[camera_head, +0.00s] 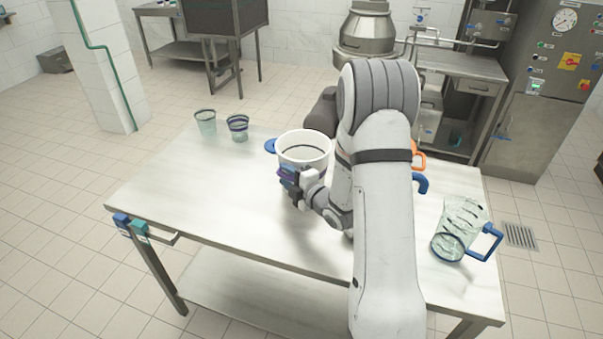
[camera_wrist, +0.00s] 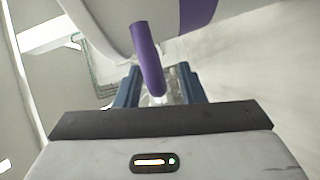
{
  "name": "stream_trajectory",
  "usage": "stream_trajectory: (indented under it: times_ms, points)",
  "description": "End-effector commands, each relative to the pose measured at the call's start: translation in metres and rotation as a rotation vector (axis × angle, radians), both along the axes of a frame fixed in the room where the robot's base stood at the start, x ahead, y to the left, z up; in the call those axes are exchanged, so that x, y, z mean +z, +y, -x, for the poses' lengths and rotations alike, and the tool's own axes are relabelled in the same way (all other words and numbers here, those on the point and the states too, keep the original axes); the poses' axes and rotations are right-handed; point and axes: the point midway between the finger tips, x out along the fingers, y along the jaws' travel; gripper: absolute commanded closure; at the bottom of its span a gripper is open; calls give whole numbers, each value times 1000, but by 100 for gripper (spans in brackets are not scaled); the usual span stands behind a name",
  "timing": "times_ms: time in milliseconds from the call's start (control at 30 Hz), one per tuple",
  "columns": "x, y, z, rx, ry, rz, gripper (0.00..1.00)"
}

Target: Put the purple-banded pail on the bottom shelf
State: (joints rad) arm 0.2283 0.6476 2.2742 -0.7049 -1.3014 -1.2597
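The white pail (camera_head: 305,147) is upright over the worktable; its base is hidden by my wrist, so I cannot tell whether it rests on the table. In the wrist view its purple band (camera_wrist: 196,13) and purple handle (camera_wrist: 148,58) show at close range. My gripper (camera_head: 288,178) is at the handle, on the pail's near side. In the wrist view its two blue fingers (camera_wrist: 160,88) are apart, with the handle between them and a gap on the handle's right. The bottom shelf (camera_head: 250,302) lies under the table, partly hidden by the tabletop (camera_head: 190,210).
Two small glass cups, one clear (camera_head: 206,122) and one dark-banded (camera_head: 238,128), stand at the back left. A glass jug (camera_head: 461,228) with a blue handle is at the right. Orange (camera_head: 419,160) and blue (camera_head: 421,184) handles show behind my arm. The tabletop's left front is clear.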

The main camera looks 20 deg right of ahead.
Motion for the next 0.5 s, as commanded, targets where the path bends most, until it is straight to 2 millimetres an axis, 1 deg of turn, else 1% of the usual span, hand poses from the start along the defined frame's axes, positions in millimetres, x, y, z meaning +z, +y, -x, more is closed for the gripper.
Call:
stream_trajectory:
  times_ms: [100,500]
  points:
    - [0,0,0,0,0,0,64]
    - [0,1,1,1,1,0,97]
